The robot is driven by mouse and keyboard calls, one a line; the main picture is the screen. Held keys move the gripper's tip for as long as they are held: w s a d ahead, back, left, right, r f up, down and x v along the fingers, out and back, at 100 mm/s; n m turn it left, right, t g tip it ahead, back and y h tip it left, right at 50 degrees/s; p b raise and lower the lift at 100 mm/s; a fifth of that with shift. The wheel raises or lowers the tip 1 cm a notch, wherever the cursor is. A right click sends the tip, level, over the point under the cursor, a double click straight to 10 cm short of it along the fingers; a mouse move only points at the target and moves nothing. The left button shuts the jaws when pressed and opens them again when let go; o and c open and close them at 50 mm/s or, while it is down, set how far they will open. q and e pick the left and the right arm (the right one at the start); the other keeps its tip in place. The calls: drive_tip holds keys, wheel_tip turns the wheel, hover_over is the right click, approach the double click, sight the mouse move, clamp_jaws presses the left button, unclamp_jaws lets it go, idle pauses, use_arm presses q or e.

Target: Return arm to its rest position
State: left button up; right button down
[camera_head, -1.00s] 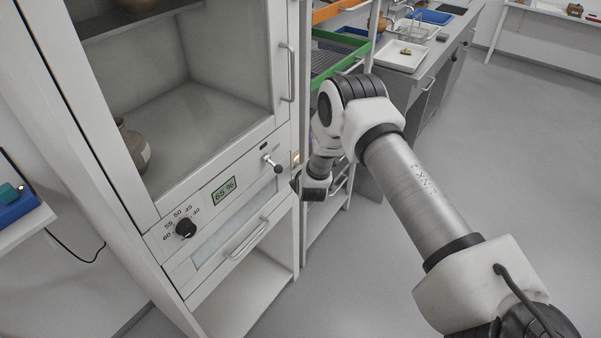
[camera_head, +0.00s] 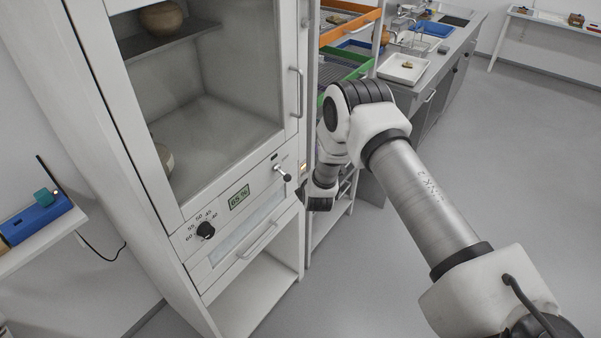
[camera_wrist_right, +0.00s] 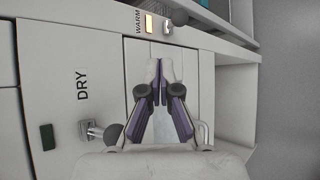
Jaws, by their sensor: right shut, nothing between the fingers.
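My right arm (camera_head: 425,195) reaches in from the lower right in the head view. Its wrist is bent down beside the right edge of the white cabinet (camera_head: 95,125). In the right wrist view the right gripper (camera_wrist_right: 160,68) is shut and empty, with its fingertips together in front of the cabinet's lower front panel. In the head view its fingers are mostly hidden behind the wrist. My left gripper is not in view.
The cabinet front carries a lever switch (camera_head: 283,173), a black dial (camera_head: 206,230), a 65 % display (camera_head: 239,197) and a drawer handle (camera_head: 258,240). A rack with an orange-edged tray (camera_head: 345,27) stands behind the arm. Open floor (camera_head: 530,170) lies to the right.

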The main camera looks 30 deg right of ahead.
drive_tip(key=shift+s+a+r, duration=0.1)
drive_tip(key=shift+r, duration=0.05)
drive_tip(key=s+a+f+g+y+b, duration=0.1)
drive_tip(key=s+a+f, duration=0.25)
drive_tip(key=s, duration=0.25)
drive_tip(key=s+a+f+g+y, duration=0.1)
drive_tip(key=s+a+f+g, duration=0.1)
drive_tip(key=s+a+f, duration=0.3)
drive_tip(key=s+a+f+g+b, duration=0.1)
drive_tip(key=s+f, duration=0.2)
drive_tip(key=s, duration=0.3)
drive_tip(key=s+a+m+g+y, duration=0.1)
drive_tip(key=s+a+m+g, duration=0.1)
drive_tip(key=s+m, duration=0.7)
drive_tip(key=s+a+r+m+g+y, duration=0.1)
drive_tip(key=s+a+m+g, duration=0.2)
drive_tip(key=s+m, duration=0.7)
drive_tip(key=s+g, duration=0.1)
drive_tip(key=s, duration=0.5)
drive_tip(key=shift+s+a+r+m, duration=0.25)
drive_tip(key=shift+s+a+m, duration=0.05)
